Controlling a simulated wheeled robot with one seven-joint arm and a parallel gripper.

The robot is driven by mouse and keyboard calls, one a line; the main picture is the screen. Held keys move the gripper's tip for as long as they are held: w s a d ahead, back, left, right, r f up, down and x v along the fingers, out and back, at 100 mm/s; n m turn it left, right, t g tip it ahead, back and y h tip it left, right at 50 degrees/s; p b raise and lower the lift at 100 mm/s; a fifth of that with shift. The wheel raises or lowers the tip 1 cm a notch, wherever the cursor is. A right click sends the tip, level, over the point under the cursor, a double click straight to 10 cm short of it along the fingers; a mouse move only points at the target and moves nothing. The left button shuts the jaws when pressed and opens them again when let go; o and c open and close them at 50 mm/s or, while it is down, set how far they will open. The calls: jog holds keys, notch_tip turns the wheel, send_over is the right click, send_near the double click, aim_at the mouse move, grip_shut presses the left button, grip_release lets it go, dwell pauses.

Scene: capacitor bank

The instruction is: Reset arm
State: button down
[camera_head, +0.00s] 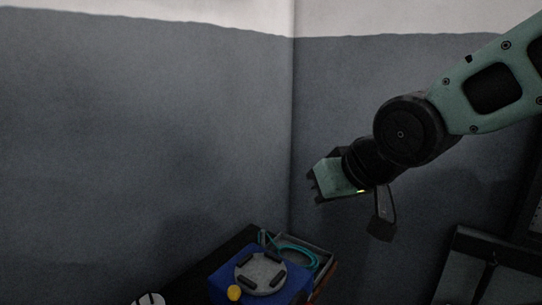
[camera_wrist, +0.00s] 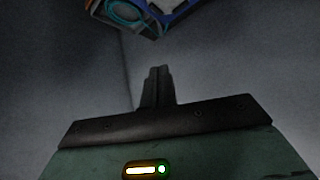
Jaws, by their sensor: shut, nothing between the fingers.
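My gripper (camera_head: 312,184) hangs at the end of my green and black arm, right of centre in the head view, in front of the grey wall. In the wrist view its two dark fingers (camera_wrist: 158,75) stand together, shut with nothing between them. The gripper is up and to the right of the items at the bottom of the head view and touches none of them.
A blue box (camera_head: 222,287) with a round grey part (camera_head: 262,270) and a yellow knob (camera_head: 234,292) sits at the bottom. Beside it is a tray (camera_head: 322,256) with a teal cable (camera_head: 298,251). A dark framed object (camera_head: 500,250) stands lower right. The left wall area is clear.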

jog(key=s+d+f+n+g+h, duration=0.1)
jog(key=s+d+f+g, duration=0.1)
jog(key=s+f, duration=0.2)
jog(key=s+d+f+n+g+h, duration=0.1)
jog(key=s+f, duration=0.3)
jog(key=s, duration=0.6)
jog(key=s+d+f+n+g+h, duration=0.1)
jog(key=s+d+f+g, duration=0.1)
jog(key=s+f+g, duration=0.2)
jog(key=s, duration=0.3)
jog(key=shift+d+h, duration=0.3)
jog(key=shift+a, duration=0.1)
